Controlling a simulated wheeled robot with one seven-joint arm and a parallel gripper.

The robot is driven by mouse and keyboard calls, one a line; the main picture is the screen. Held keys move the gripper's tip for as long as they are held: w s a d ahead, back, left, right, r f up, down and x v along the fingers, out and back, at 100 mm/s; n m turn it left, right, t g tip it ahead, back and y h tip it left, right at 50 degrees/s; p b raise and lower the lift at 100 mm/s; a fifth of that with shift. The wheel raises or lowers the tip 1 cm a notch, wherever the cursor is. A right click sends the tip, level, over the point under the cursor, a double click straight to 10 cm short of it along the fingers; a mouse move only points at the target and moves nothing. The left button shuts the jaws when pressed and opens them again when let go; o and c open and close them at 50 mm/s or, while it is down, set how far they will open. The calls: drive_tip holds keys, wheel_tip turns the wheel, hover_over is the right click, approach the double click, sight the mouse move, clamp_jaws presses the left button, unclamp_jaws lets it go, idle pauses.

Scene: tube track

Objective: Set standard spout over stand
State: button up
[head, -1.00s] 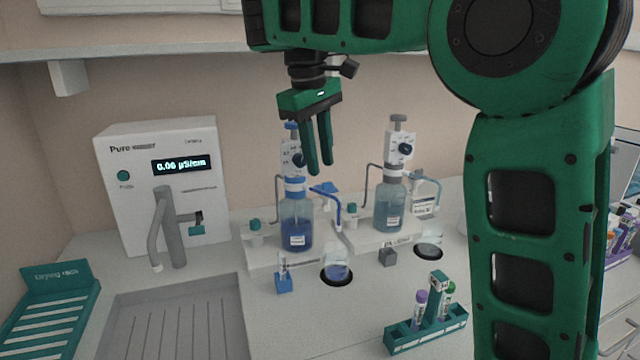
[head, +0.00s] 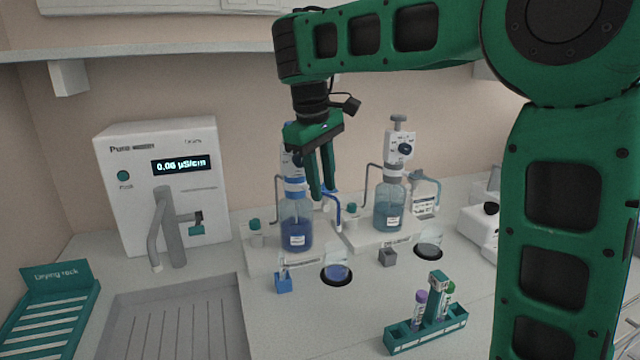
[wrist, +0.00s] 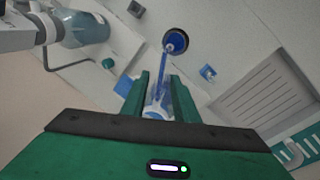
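The blue spout (head: 338,214) comes off the dispenser on the blue-collared bottle (head: 297,232) and reaches over a flask (head: 337,268) in a dark round recess. A small blue stand (head: 283,284) holding a clear tube is left of that flask. My gripper (head: 323,196) points down beside the blue dispenser's head, fingers in front of part of the spout. In the wrist view the fingers are apart, open, and the blue spout (wrist: 168,69) runs in the gap between them; contact cannot be told. The blue stand (wrist: 208,73) is to the right there.
A second dispenser bottle (head: 389,212) with a grey collar and spout stands to the right, with a grey block (head: 387,258). A tube rack (head: 428,328) is in front. A water unit (head: 163,190), a sink tray (head: 172,325) and a drying rack (head: 50,308) are left.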

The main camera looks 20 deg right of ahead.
drive_tip(key=shift+c, duration=0.3)
clamp_jaws()
drive_tip(key=shift+r, duration=0.1)
idle(1.0)
